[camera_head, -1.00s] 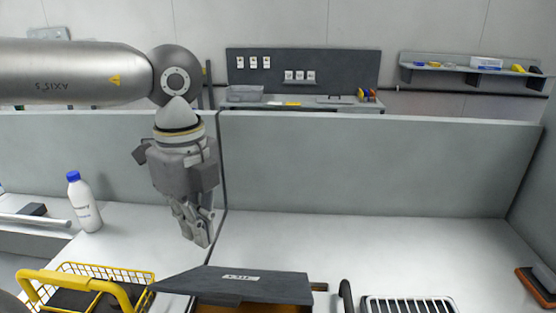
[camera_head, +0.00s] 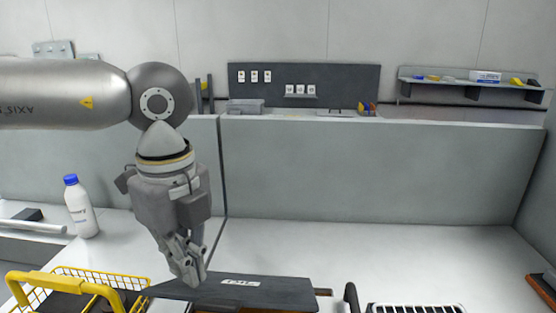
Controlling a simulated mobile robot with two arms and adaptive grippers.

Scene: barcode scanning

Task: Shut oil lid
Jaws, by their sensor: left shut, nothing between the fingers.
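The oil lid (camera_head: 262,292) is a dark grey flat panel with a white label, at the bottom centre of the head view. It lies low over the container below it, whose inside hardly shows. My left gripper (camera_head: 194,283) is shut and empty, pointing down. Its fingertips are at the lid's upper left part and seem to touch it, though contact cannot be told for sure. My right gripper is not in view.
A yellow wire basket (camera_head: 65,291) stands left of the lid. A white bottle with a blue cap (camera_head: 81,212) stands further left. A metal grate (camera_head: 415,308) lies at the right. A grey partition (camera_head: 370,170) closes the back; the counter before it is clear.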

